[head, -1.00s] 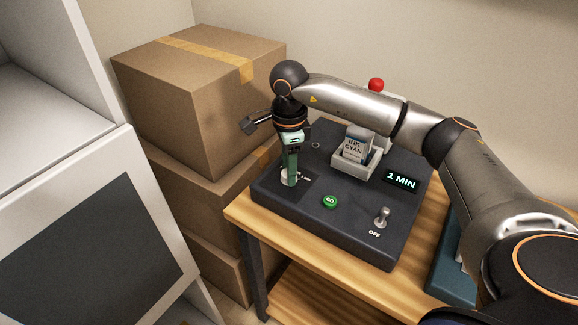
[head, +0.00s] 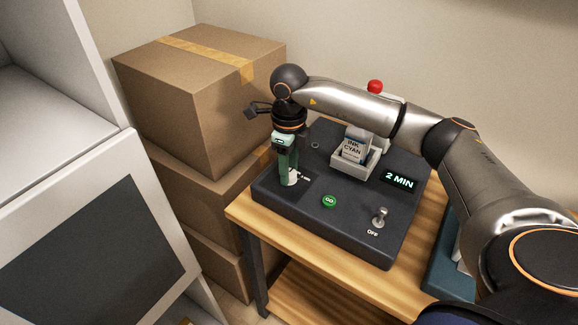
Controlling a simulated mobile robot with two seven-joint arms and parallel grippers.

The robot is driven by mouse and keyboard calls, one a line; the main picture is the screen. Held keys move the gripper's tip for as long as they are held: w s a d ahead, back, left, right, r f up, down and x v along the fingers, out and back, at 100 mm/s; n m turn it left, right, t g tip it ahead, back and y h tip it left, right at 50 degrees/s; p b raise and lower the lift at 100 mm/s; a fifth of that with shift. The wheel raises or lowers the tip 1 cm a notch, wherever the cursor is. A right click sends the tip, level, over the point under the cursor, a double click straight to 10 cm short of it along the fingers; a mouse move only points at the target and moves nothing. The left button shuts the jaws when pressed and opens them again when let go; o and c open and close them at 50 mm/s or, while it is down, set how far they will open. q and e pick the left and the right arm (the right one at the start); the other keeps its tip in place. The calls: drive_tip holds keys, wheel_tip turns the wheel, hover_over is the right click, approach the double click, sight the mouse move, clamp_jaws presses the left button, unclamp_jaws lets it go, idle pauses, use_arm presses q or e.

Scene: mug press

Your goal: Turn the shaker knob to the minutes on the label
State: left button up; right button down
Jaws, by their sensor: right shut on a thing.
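A dark shaker unit (head: 340,226) sits on a wooden table. My right gripper (head: 289,181) points down at the unit's left part and is shut on the shaker knob (head: 293,181), which is mostly hidden behind the fingers. The display (head: 399,180) reads "2 MIN". A pouch (head: 354,148) labelled "INK CYAN" stands in a grey holder (head: 351,167) on the unit; its smaller print is too small to read. A green GO button (head: 329,201) and a toggle switch (head: 380,217) marked OFF are at the front. My left gripper is not in view.
Stacked cardboard boxes (head: 190,100) stand left of and behind the table (head: 300,252). A white cabinet (head: 90,215) is at the far left. A red knob (head: 375,86) shows behind my right arm. A teal object (head: 447,262) lies at the table's right.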

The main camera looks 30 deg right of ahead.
idle(0.3)
drive_tip(key=shift+c, duration=2.1)
unclamp_jaws()
wheel_tip(320, 180, up, 13)
drive_tip(key=shift+f, duration=0.15)
drive_tip(key=shift+f, duration=0.1)
